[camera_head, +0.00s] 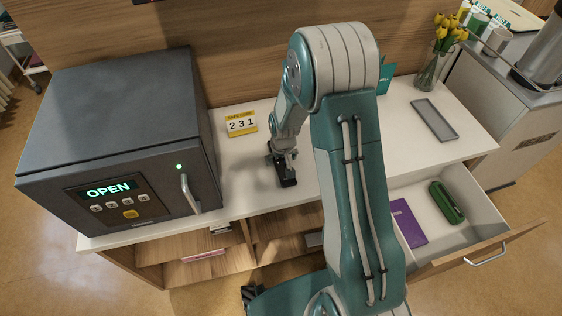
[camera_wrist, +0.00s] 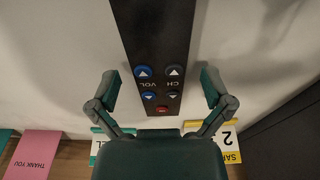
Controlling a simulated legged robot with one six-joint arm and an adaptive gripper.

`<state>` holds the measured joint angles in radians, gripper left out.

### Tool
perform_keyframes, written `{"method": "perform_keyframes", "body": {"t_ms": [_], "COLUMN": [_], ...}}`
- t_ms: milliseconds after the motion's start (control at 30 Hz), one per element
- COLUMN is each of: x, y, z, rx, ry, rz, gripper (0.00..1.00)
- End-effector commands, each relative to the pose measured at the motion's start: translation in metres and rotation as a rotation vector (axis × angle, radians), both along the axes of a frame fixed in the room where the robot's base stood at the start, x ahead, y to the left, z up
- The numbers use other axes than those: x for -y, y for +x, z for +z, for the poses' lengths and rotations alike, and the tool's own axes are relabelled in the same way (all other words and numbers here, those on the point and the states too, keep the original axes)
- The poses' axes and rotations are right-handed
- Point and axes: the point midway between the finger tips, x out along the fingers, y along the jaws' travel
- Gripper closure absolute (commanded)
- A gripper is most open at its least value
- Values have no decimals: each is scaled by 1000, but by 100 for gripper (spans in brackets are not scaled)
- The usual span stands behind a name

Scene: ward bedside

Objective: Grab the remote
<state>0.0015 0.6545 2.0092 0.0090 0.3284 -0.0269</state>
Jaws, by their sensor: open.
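The remote (camera_wrist: 154,40) is a long black bar in the wrist view, with blue and grey CH and VOL buttons and a red button at its near end. It lies on the white top. My gripper (camera_wrist: 160,82) is open, with one finger on each side of the remote's button end and a gap visible on both sides. In the head view my gripper (camera_head: 282,160) is low over the white counter, beside a dark shape that I cannot clearly separate from it.
A dark safe (camera_head: 120,145) reading OPEN stands left. A yellow 231 card (camera_head: 241,123) is behind my gripper. A grey tray (camera_head: 434,119) and vase of tulips (camera_head: 432,70) are right. The open drawer (camera_head: 480,225) holds a purple book (camera_head: 407,222) and green case (camera_head: 446,202).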

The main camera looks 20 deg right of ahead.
Motion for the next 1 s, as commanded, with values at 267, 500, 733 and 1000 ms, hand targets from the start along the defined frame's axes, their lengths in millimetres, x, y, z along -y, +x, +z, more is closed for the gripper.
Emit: {"method": "perform_keyframes", "body": {"t_ms": [267,500,733,1000], "x": [0,0,0,0], "y": [0,0,0,1], "z": [0,0,1,30], "rx": [1,1,0,6], "ry": [0,0,0,0], "rz": [1,1,1,1], "gripper": [40,85,85,85]}}
